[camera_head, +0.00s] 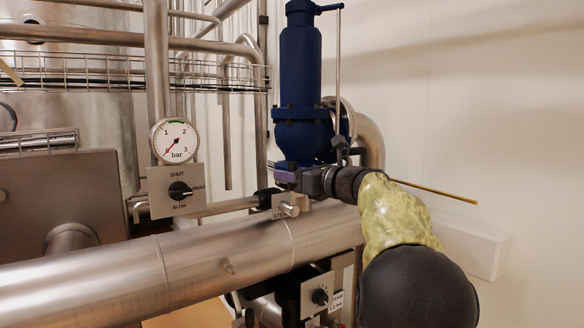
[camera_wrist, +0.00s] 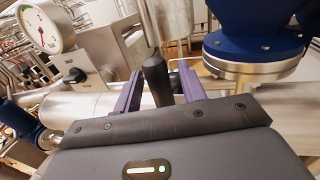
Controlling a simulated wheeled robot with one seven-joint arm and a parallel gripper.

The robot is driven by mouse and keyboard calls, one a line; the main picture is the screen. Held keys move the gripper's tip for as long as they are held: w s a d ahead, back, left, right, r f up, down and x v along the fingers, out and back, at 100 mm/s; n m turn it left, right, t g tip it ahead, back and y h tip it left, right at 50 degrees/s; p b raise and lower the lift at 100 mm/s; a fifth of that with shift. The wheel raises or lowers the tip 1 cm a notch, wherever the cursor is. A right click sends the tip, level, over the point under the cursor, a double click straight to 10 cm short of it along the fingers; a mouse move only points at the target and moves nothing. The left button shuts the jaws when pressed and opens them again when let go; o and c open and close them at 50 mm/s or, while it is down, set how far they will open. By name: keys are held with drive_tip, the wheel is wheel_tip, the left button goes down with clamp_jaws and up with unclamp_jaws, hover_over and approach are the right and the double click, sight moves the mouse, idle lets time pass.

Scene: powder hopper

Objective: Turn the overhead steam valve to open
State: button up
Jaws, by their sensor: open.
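The steam valve shows in the head view as a small plate (camera_head: 285,207) with partly hidden lettering starting "STE", a metal stub, and a dark lever end beside it, above the large pipe. In the wrist view a black lever grip (camera_wrist: 156,80) stands between my two purple fingers. My gripper (camera_head: 287,178) reaches in from the right, just above the plate and below the blue valve body. In the wrist view my gripper (camera_wrist: 159,70) is open, with gaps on both sides of the grip. The valve's body is mostly hidden by my gripper.
The blue valve body (camera_head: 301,90) stands close above my gripper; its flange (camera_wrist: 255,68) is at right in the wrist view. A pressure gauge (camera_head: 174,141) and a SHUT/READ/BLOW knob (camera_head: 180,190) are at left. A large pipe (camera_head: 180,265) runs below.

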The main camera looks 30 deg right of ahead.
clamp_jaws()
